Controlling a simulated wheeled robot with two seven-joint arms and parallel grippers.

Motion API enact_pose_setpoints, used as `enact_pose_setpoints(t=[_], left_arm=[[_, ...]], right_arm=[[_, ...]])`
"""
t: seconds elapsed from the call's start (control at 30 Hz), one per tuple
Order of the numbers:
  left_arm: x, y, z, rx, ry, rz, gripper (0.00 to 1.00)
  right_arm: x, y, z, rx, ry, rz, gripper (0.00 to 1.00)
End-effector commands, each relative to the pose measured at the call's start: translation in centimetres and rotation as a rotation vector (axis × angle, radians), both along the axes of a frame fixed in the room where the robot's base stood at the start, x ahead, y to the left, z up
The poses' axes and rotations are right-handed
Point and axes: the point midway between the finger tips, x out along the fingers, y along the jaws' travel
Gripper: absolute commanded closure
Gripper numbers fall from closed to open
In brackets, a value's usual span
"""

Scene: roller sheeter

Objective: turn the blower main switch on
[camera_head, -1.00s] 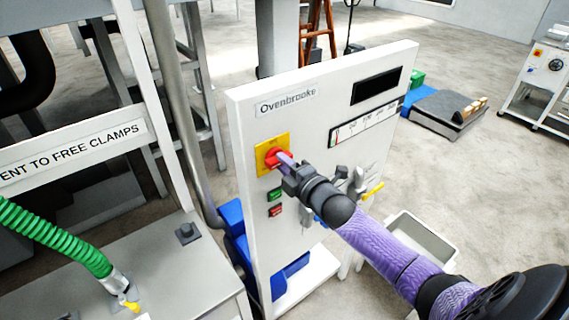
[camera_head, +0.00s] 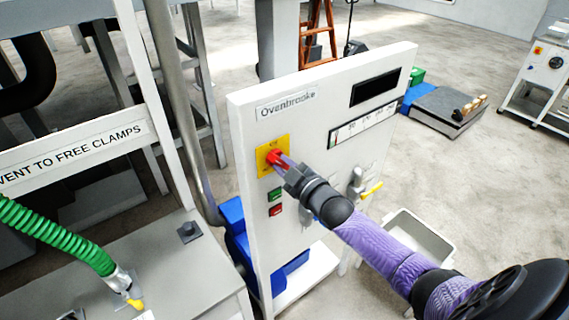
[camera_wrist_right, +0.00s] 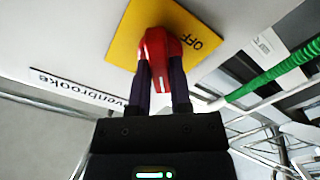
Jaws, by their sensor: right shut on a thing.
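The blower main switch is a red rotary knob (camera_head: 274,157) on a yellow plate (camera_head: 265,170) at the upper left of the white Ovenbrooke panel (camera_head: 330,130). My right gripper (camera_head: 284,163) is at the knob, its fingers on either side of it. In the right wrist view the two dark fingers (camera_wrist_right: 161,88) are shut on the red knob (camera_wrist_right: 158,55). The word OFF shows on the yellow plate (camera_wrist_right: 125,40) to the right of the knob there. The gripper hides part of the knob and plate in the head view. My left gripper is not in view.
A green button (camera_head: 275,194) and a red button (camera_head: 276,210) sit below the plate. A grey lever with a yellow tip (camera_head: 371,189) sticks out to the right of my right gripper. A green hose (camera_head: 60,235) and a grey machine stand at left.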

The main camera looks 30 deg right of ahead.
Motion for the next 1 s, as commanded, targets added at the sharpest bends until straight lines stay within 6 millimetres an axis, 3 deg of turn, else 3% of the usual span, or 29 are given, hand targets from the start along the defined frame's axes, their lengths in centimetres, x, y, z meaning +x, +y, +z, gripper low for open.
enact_pose_setpoints(t=[0.5, 1.0], left_arm=[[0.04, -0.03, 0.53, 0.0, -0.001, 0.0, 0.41], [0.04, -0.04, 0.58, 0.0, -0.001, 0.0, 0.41]], right_arm=[[-0.03, 0.01, -0.11, 0.459, 0.04, 0.0, 1.0], [-0.03, 0.01, -0.14, 0.7, 0.059, -0.001, 1.0]])
